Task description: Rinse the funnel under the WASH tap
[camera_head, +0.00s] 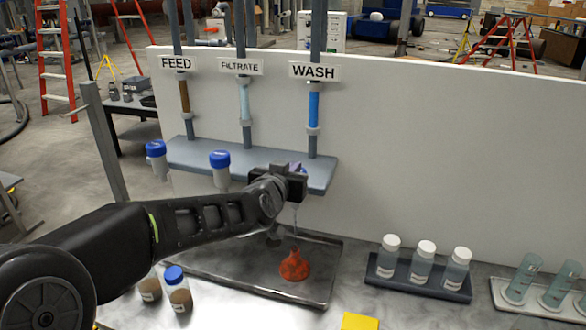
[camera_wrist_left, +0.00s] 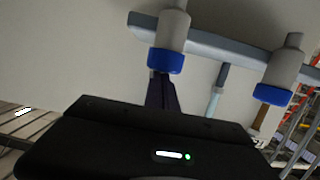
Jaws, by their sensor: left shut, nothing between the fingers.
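The orange-red funnel (camera_head: 295,266) stands mouth down, stem up, on the dark metal tray (camera_head: 225,278). It is below the WASH tap pipe (camera_head: 314,103), which has a blue section and a WASH sign. A thin pale streak like water hangs above the funnel's stem. My left gripper (camera_head: 296,170) is at the front edge of the grey shelf, under the WASH pipe, above the funnel and apart from it. Its fingers are shut and empty; they also show dark in the left wrist view (camera_wrist_left: 162,93). The gripper hides the WASH outlet. My right gripper is not in view.
Two blue-topped fittings (camera_head: 219,160) stand at the shelf's front and appear inverted in the left wrist view (camera_wrist_left: 166,60). A rack of white-capped bottles (camera_head: 423,262) and glass cylinders (camera_head: 523,278) stand right. A yellow block (camera_head: 360,321) lies in front.

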